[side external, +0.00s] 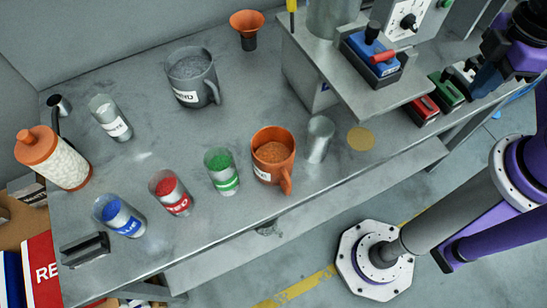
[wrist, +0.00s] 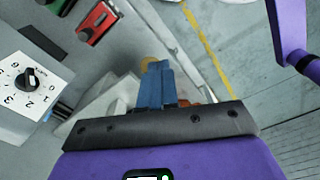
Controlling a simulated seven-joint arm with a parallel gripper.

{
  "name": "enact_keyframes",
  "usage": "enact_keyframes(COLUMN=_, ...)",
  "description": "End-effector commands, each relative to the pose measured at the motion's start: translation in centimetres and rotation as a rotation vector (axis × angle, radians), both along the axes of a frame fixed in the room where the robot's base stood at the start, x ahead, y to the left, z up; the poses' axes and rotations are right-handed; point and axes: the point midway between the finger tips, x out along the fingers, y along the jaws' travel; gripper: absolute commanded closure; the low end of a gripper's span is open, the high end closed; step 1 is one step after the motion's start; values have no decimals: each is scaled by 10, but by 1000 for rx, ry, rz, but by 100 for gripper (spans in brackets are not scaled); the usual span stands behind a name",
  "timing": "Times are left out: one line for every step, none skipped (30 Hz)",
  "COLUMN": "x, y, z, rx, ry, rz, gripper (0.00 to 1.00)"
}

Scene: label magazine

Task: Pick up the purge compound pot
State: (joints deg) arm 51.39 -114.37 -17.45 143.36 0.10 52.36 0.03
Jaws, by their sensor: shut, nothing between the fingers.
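No label legibly reads purge compound. An orange mug (side external: 273,160) with orange-brown granules and a white label stands upright near the bench's front edge, its handle toward the front. A larger grey mug (side external: 193,78) with grey granules and a partly readable label stands farther back. A clear jar (side external: 52,160) of white pellets with an orange lid is at the far left. My gripper (side external: 482,84) is at the upper right, far from these pots. In the wrist view its blue fingers (wrist: 158,86) are together and empty. A bit of orange shows behind them.
Cups of blue (side external: 118,215), red (side external: 170,192) and green (side external: 221,171) pellets line the front of the bench. A clear empty-looking cup (side external: 319,139) stands right beside the orange mug. A raised metal shelf (side external: 375,95) with a blue device (side external: 371,58) lies between my gripper and the mugs.

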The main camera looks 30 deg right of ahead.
Motion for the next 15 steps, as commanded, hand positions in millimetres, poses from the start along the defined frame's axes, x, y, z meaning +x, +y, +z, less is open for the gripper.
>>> enact_keyframes(x=0, y=0, z=0, rx=0, ry=0, rz=0, gripper=100)
enact_keyframes(x=0, y=0, z=0, rx=0, ry=0, rz=0, gripper=100)
enact_keyframes(x=0, y=0, z=0, rx=0, ry=0, rz=0, gripper=100)
enact_keyframes(x=0, y=0, z=0, rx=0, ry=0, rz=0, gripper=100)
enact_keyframes(x=0, y=0, z=0, rx=0, ry=0, rz=0, gripper=100)
enact_keyframes(x=0, y=0, z=0, rx=0, ry=0, rz=0, gripper=100)
enact_keyframes(x=0, y=0, z=0, rx=0, ry=0, rz=0, gripper=100)
enact_keyframes(x=0, y=0, z=0, rx=0, ry=0, rz=0, gripper=100)
enact_keyframes(x=0, y=0, z=0, rx=0, ry=0, rz=0, gripper=97)
enact_keyframes(x=0, y=0, z=0, rx=0, ry=0, rz=0, gripper=87)
enact_keyframes(x=0, y=0, z=0, rx=0, ry=0, rz=0, gripper=77)
enact_keyframes(x=0, y=0, z=0, rx=0, ry=0, rz=0, gripper=64)
enact_keyframes(x=0, y=0, z=0, rx=0, ry=0, rz=0, gripper=54)
enact_keyframes(x=0, y=0, z=0, rx=0, ry=0, rz=0, gripper=45)
enact_keyframes(x=0, y=0, z=0, rx=0, ry=0, rz=0, gripper=32)
